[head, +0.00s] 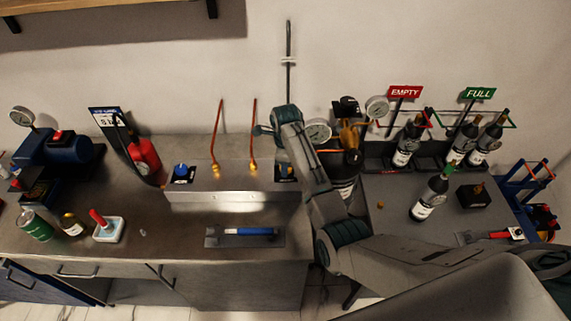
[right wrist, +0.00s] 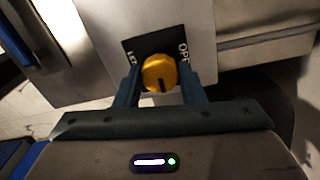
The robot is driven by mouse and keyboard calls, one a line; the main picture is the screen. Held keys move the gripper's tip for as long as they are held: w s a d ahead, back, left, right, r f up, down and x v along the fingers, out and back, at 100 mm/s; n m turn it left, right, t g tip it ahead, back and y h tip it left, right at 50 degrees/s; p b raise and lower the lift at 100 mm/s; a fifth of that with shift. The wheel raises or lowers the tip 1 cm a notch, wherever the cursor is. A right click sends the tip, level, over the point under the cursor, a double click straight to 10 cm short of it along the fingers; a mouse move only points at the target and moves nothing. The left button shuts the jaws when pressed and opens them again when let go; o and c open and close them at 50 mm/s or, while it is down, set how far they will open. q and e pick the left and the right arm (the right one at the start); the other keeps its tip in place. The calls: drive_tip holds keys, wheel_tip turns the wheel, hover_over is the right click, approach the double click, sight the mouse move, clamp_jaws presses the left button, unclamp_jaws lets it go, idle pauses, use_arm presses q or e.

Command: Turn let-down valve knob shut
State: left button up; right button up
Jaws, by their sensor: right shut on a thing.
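The valve knob (right wrist: 159,70) is round and yellow, with a dark pointer mark at its lower side in the right wrist view. It sits on a black plate (right wrist: 133,47) with white lettering; the letters on the right begin "OP" and the rest is cut off by a finger. My right gripper (right wrist: 160,76) is shut on the knob, one blue-grey finger on each side. In the head view my right arm reaches up over the right end of the bench, and I cannot make out the fingertips or the gripped knob there. My left gripper is not in view.
A blue knob (head: 180,168) sits at the left of the bench panel, near two copper pipes. Dial gauges (head: 317,131) and a large bottle (head: 343,178) stand close to my arm. Dark bottles (head: 430,197) stand to the right. A blue-handled tool (head: 250,231) lies in front.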

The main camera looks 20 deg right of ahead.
drive_tip(key=shift+d+r, duration=0.1)
drive_tip(key=o, duration=1)
wheel_tip(320, 180, up, 8)
drive_tip(key=b, duration=0.3)
wheel_tip(320, 180, up, 3)
drive_tip(key=p, duration=0.2)
drive_tip(key=shift+p, duration=0.3)
drive_tip(key=shift+f, duration=0.2)
